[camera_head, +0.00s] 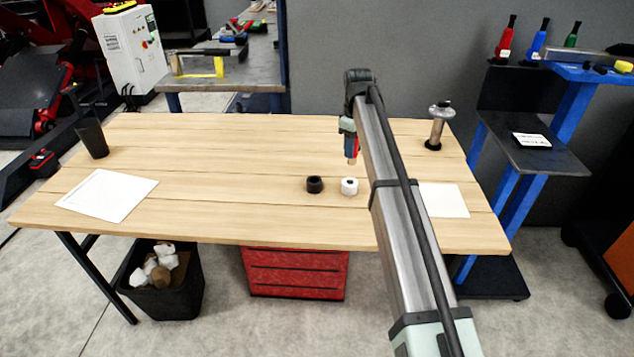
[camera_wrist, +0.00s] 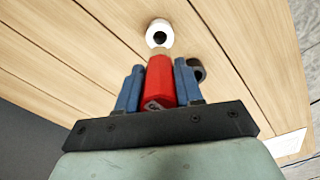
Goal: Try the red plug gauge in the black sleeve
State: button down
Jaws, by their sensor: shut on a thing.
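My gripper (camera_head: 350,143) is shut on the red plug gauge (camera_head: 355,146) and holds it above the table with its bare metal end pointing down. In the wrist view the gauge's red handle (camera_wrist: 159,84) sits between the two blue fingers (camera_wrist: 159,85). The black sleeve (camera_head: 315,185) stands upright on the table, below and left of the gauge in the head view. In the wrist view the black sleeve (camera_wrist: 198,69) is partly hidden behind the right finger. The gauge is apart from the black sleeve.
A white sleeve (camera_head: 349,188) stands right of the black one, and shows just beyond the gauge's tip in the wrist view (camera_wrist: 157,25). A metal post (camera_head: 437,130) stands at the table's right. Paper sheets (camera_head: 107,195) and a black cup (camera_head: 93,139) lie clear of the sleeves.

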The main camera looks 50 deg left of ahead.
dwell(0.4)
jog(key=s+a+f, duration=0.2)
jog(key=s+a, duration=0.6)
jog(key=a, duration=0.1)
jog(key=shift+d+f, duration=0.15)
jog(key=shift+f, duration=0.95)
jog(key=shift+d+f, duration=0.1)
jog(key=shift+f, duration=0.95)
jog(key=shift+f, duration=1.7)
dwell(0.9)
jog(key=shift+r, duration=0.2)
dwell(0.9)
